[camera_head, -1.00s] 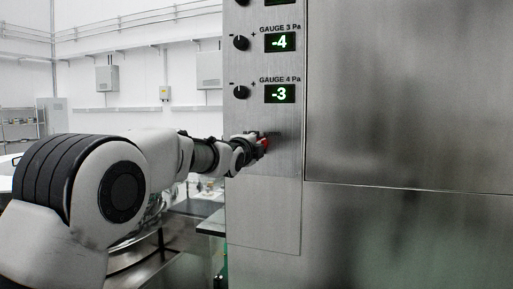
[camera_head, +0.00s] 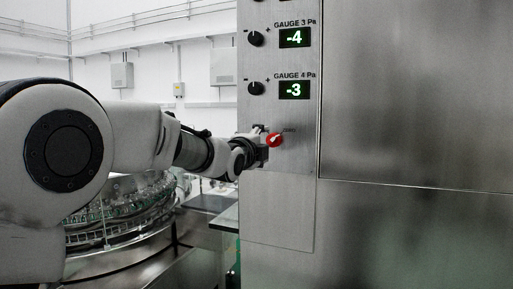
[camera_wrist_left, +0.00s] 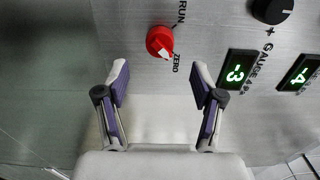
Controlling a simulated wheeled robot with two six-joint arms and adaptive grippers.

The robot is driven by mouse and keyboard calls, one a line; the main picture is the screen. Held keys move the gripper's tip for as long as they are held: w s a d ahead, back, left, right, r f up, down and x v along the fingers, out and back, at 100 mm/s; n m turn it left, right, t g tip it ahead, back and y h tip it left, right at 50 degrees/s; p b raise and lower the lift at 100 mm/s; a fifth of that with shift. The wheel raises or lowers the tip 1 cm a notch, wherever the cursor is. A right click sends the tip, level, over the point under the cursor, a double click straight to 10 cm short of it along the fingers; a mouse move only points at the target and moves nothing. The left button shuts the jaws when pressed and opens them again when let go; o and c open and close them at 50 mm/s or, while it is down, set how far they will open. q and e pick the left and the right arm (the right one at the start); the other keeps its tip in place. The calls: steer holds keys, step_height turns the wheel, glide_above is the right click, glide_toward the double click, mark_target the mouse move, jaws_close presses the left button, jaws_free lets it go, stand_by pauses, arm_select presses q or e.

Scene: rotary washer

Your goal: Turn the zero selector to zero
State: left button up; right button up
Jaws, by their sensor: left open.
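The zero selector is a red round knob (camera_head: 274,140) on the steel panel, below the gauge 4 display. In the left wrist view the knob (camera_wrist_left: 160,41) has a white pointer directed toward the ZERO label, away from the RUN label. My left gripper (camera_head: 262,145) is just left of the knob in the head view. In the left wrist view the gripper (camera_wrist_left: 161,78) is open and empty, its two purple-padded fingers spread apart. The knob lies beyond the fingertips, not between them. My right gripper is in neither view.
Above the selector are the black gauge 4 knob (camera_head: 254,88) and its display (camera_head: 294,90) reading -3. Higher up are the gauge 3 knob (camera_head: 256,38) and display (camera_head: 295,38) reading -4. A round machine with glassware (camera_head: 120,205) stands behind my left arm.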

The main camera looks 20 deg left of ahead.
arm_select(q)
steer(key=s, duration=0.5)
steer(key=shift+a, duration=0.1)
